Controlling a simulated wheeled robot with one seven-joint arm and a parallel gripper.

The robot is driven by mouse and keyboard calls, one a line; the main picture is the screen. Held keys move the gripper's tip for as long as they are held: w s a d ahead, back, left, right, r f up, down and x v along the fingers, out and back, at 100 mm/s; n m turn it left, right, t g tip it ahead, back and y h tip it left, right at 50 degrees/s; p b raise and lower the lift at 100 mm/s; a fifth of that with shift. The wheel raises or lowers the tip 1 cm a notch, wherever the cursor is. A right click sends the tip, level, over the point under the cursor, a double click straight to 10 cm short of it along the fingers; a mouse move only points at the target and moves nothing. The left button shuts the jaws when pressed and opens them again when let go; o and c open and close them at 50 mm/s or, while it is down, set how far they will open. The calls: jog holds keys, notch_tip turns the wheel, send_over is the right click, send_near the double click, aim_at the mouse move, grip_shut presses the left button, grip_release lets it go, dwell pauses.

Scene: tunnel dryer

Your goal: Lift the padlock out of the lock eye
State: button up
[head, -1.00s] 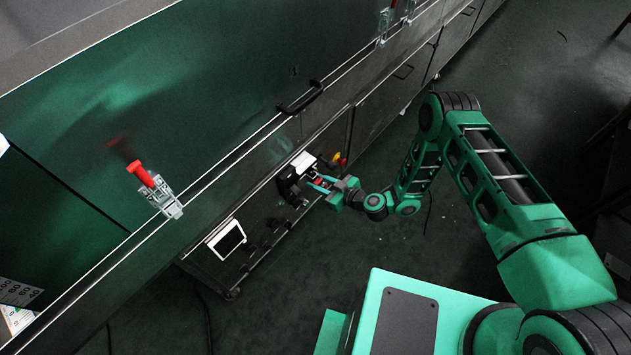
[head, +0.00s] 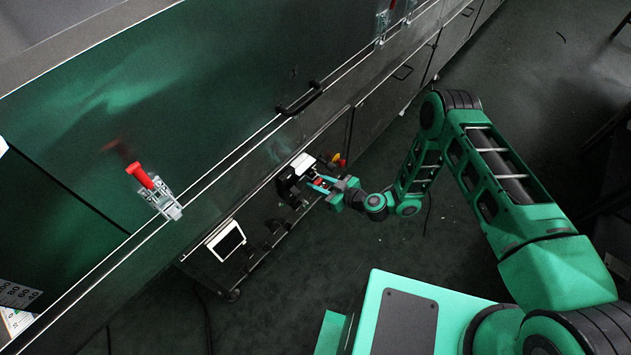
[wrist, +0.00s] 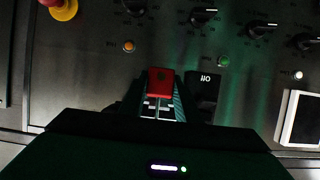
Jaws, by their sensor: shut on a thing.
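The red padlock (wrist: 160,84) is between the fingers of my gripper (wrist: 160,108) in the wrist view. My gripper is shut on it, close to the front of a dark control panel. In the head view my gripper (head: 324,184) reaches the panel, and only a small bit of red shows between its fingers. The lock eye is hidden behind the padlock and gripper, so I cannot tell whether the shackle is still in it.
The panel (wrist: 100,85) carries several black knobs (wrist: 204,16), an orange lamp (wrist: 128,46), a green lamp (wrist: 223,60) and a red emergency button (wrist: 60,6) at upper left. A white-framed screen (wrist: 302,118) is at right. A red-handled clamp (head: 152,188) sits on the dryer at left.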

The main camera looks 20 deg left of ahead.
aim_at(317, 173)
jog(key=shift+r, duration=0.2)
jog(key=shift+s+d+r, duration=0.1)
jog(key=shift+d+r, duration=0.05)
jog(key=shift+r, duration=0.8)
jog(key=shift+d+r, duration=0.15)
jog(key=shift+r, duration=0.75)
jog(key=shift+d+r, duration=0.1)
jog(key=shift+r, duration=0.25)
jog(key=shift+s+d+r, duration=0.1)
jog(key=shift+s+r, duration=0.05)
jog(key=shift+r, duration=0.05)
jog(key=shift+s+d+r, duration=0.1)
jog(key=shift+d+r, duration=0.1)
jog(key=shift+r, duration=0.5)
jog(key=shift+r, duration=0.1)
